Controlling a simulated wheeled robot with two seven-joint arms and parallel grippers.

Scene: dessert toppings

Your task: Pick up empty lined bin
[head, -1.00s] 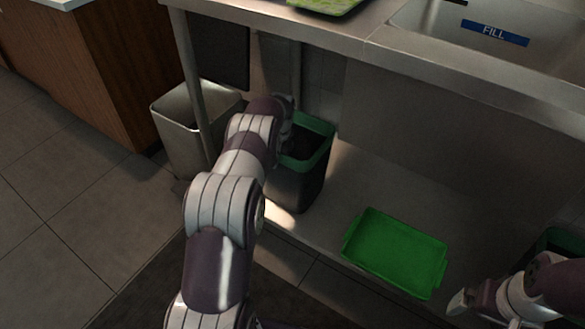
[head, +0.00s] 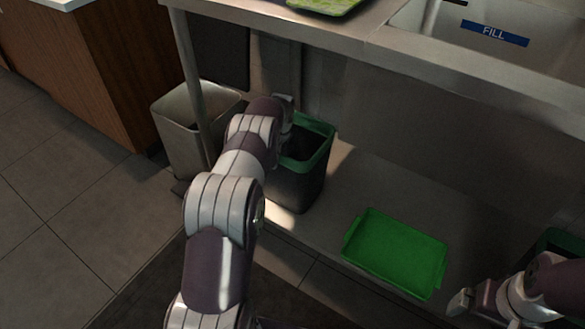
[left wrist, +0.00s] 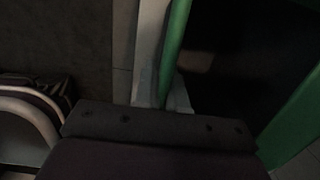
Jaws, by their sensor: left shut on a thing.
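The bin (head: 299,183) is dark with a green rim and stands on the low shelf under the counter. Its inside looks dark, with nothing visible in it. My left gripper (head: 287,112) is at the bin's back left rim, partly hidden by my own arm. In the left wrist view, the green rim (left wrist: 176,45) runs between the fingers of my left gripper (left wrist: 163,98), which is shut on it. My right gripper (head: 472,303) is at the lower right, apart from the bin; its finger gap is not clear.
A green tray (head: 395,252) lies on the shelf to the right. Another green-rimmed bin (head: 560,240) shows partly at the right edge. The counter (head: 350,40) overhangs the shelf.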

